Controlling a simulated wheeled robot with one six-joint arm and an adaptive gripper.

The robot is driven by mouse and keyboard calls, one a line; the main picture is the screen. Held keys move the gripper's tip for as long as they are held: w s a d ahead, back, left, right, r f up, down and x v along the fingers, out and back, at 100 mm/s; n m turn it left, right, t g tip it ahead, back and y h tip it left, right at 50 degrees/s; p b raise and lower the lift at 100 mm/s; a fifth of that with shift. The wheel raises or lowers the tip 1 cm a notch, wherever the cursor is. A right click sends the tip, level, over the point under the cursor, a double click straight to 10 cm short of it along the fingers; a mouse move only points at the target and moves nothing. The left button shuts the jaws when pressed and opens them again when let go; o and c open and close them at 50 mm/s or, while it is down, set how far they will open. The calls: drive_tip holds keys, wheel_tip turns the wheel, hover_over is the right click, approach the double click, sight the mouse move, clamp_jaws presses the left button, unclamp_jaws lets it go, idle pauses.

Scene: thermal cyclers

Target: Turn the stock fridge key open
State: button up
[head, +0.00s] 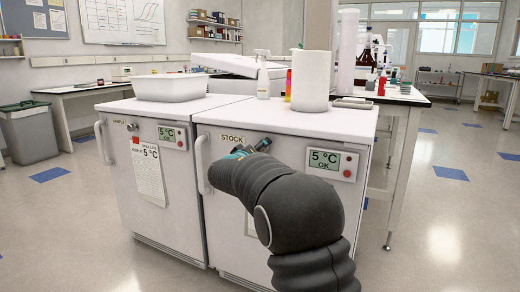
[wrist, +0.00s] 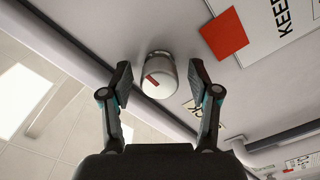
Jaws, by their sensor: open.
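The stock fridge (head: 222,200) is the right-hand white fridge, with a STOCK label (head: 232,139) high on its door. In the wrist view a round silvery lock knob (wrist: 159,78) with a short slanted red mark sticks out of a white door panel. My gripper (head: 250,147) is at the upper part of the stock fridge door in the head view, where it and my arm hide the lock. In the wrist view my gripper (wrist: 160,82) is open, one finger on each side of the knob, with gaps visible on both sides.
The door handle (head: 202,165) stands left of my gripper, and a 5 °C OK display (head: 332,163) is to its right. A red square (wrist: 224,33) is beside the knob. The sample fridge (head: 150,215) adjoins on the left. Floor at right is clear.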

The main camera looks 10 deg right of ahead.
drive_tip(key=shift+w+d, duration=0.1)
drive_tip(key=c, duration=1.2)
drive_tip(key=shift+o, duration=0.2)
drive_tip(key=n+b, duration=0.2)
drive_tip(key=n, duration=0.1)
drive_tip(key=shift+f+n+b, duration=0.1)
drive_tip(key=shift+n+b, duration=0.25)
drive_tip(key=shift+n, duration=0.05)
drive_tip(key=n, duration=0.4)
drive_tip(key=shift+n+b, duration=0.3)
drive_tip(key=n, duration=0.4)
drive_tip(key=shift+r+p, duration=0.25)
drive_tip(key=shift+p, duration=0.15)
drive_tip(key=shift+n+p, duration=1)
drive_tip(key=shift+n, duration=1.7)
drive_tip(key=shift+f, duration=0.1)
